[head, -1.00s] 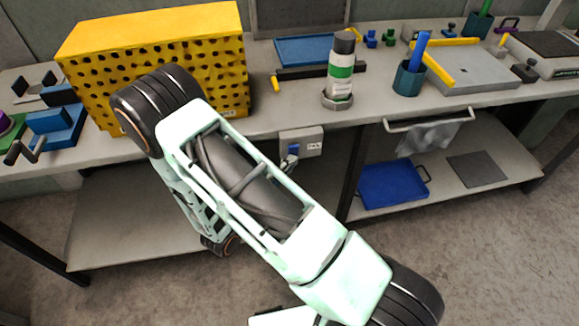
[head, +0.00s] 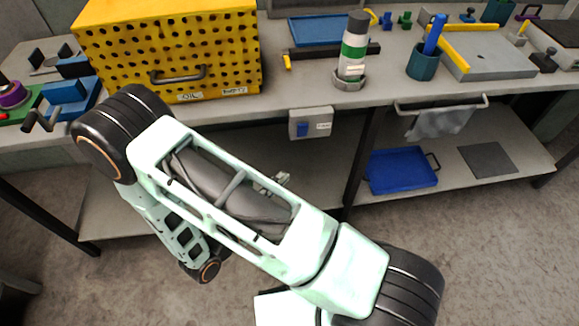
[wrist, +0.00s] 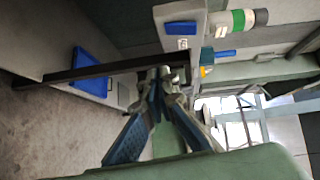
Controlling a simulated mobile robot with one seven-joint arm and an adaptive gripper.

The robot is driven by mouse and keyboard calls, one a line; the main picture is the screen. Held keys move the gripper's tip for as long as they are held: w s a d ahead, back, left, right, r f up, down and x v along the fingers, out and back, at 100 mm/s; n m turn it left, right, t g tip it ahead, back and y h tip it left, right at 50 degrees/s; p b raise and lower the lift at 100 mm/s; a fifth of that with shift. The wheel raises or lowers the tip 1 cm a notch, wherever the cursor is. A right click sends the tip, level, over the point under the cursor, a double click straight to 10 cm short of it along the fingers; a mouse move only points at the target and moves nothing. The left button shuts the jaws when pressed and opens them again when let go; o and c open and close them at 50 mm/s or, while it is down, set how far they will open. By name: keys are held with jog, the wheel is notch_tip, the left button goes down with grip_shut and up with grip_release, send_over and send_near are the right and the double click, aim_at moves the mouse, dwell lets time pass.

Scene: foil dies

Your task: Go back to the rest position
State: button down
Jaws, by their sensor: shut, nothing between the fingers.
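My gripper (head: 275,182) shows only in part in the head view, behind my pale green arm. It is in front of the bench, below the worktop edge, and left of a dark bench leg. In the wrist view my gripper (wrist: 160,76) has its two fingers meeting at the tips. It is shut and empty. My forearm hides most of the gripper in the head view.
The worktop carries a yellow perforated box (head: 170,50), a white-green bottle (head: 354,50) and a teal cup (head: 423,62). A switch box (head: 310,123) hangs at its front edge. A blue tray (head: 401,171) lies on the lower shelf (head: 515,165). Floor in front is clear.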

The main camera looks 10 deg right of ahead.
jog(key=shift+s+a, duration=0.3)
dwell(0.4)
